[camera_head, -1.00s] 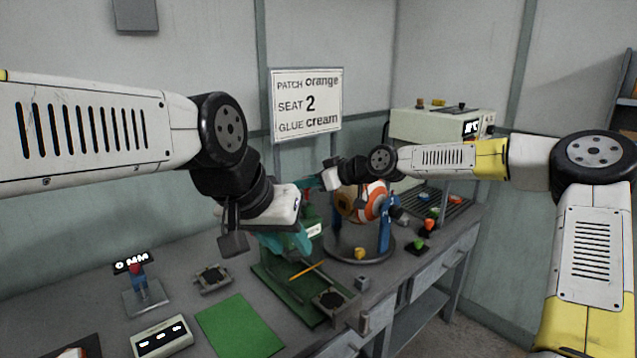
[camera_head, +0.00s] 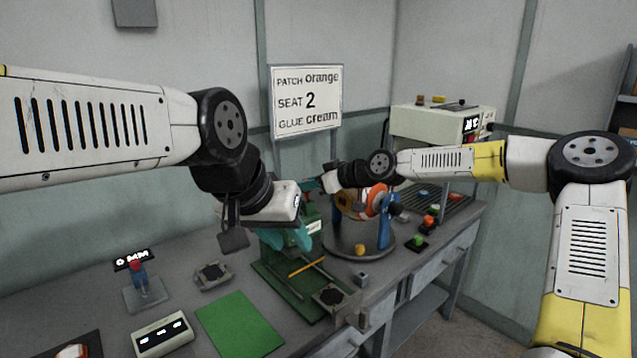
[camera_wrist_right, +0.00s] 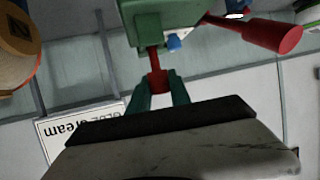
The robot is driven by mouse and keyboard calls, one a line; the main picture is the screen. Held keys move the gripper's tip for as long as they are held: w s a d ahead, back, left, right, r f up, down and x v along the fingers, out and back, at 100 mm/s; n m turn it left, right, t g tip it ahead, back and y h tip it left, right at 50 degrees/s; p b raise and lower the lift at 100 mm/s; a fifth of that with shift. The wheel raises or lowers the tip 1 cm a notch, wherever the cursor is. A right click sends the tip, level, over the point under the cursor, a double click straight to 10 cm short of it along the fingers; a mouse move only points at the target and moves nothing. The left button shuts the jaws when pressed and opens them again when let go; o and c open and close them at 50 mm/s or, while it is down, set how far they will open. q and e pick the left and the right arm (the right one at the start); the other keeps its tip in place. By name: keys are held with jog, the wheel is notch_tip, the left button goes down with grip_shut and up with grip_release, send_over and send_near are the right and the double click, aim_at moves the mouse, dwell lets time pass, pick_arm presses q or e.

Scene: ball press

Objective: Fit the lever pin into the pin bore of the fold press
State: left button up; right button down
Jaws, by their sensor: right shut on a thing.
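The green fold press (camera_head: 313,218) stands behind my left gripper in the head view and is partly hidden. Its green block (camera_wrist_right: 165,25) fills the top of the right wrist view, with a red lever handle (camera_wrist_right: 262,34) sticking out to the right. My right gripper (camera_wrist_right: 158,90) is shut on the red head of the lever pin (camera_wrist_right: 156,82). The pin's thin red shaft meets the block's edge; how deep it sits in the bore cannot be told. My left gripper (camera_head: 290,240) hangs over the green base; its finger gap is unclear.
A striped ball (camera_head: 362,202) sits in a blue-posted stand on a round base, close to my right wrist. A sign (camera_head: 307,102) stands behind. A green mat (camera_head: 238,325) lies in front, and a small stand with a display (camera_head: 140,285) is at left.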

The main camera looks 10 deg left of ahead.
jog(key=shift+f, duration=1.45)
jog(key=c, duration=1.1)
grip_release()
jog(key=shift+d, duration=0.1)
jog(key=v, duration=0.7)
jog(key=shift+s+d+r, duration=0.15)
jog(key=shift+d+r, duration=0.05)
